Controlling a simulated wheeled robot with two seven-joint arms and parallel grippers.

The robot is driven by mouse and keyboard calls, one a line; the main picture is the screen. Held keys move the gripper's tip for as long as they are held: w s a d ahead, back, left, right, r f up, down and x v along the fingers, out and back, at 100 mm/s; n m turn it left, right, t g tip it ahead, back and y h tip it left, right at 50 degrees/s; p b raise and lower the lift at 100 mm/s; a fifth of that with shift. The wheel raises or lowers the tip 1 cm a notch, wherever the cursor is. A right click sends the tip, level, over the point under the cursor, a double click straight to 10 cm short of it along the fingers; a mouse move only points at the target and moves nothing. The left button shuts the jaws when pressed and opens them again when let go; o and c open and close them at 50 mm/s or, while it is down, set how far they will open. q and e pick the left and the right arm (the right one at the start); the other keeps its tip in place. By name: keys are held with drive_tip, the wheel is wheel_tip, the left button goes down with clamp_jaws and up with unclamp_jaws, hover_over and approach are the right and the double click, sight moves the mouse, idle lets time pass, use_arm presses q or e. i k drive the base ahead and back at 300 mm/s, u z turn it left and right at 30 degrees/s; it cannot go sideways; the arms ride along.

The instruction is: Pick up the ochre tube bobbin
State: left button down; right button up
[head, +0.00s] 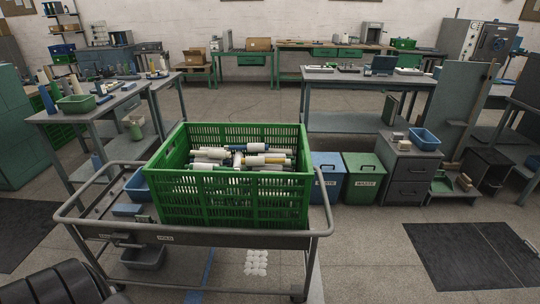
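A green slatted crate (230,208) stands on a metal cart in the middle of the head view. Several bobbins lie jumbled in it, mostly white-wound, with tube ends in differing colours. One bobbin (274,160) near the right of the pile seems to have an ochre or yellowish tube end. It is small in the picture, and its neighbours and the crate wall partly cover the pile, so I cannot be sure of its colour. Neither of my grippers is in view.
The cart (190,234) has a raised tube rail around it. A blue bin (327,178) and a green bin (363,179) stand behind it to the right. Workbenches stand at left (90,106) and right (350,78). Dark mats (470,256) lie on the floor; the floor beyond the crate is open.

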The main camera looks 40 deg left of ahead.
sight(249, 160)
drive_tip(key=u, duration=0.45)
drive_tip(key=i, duration=0.85)
drive_tip(key=u, duration=0.75)
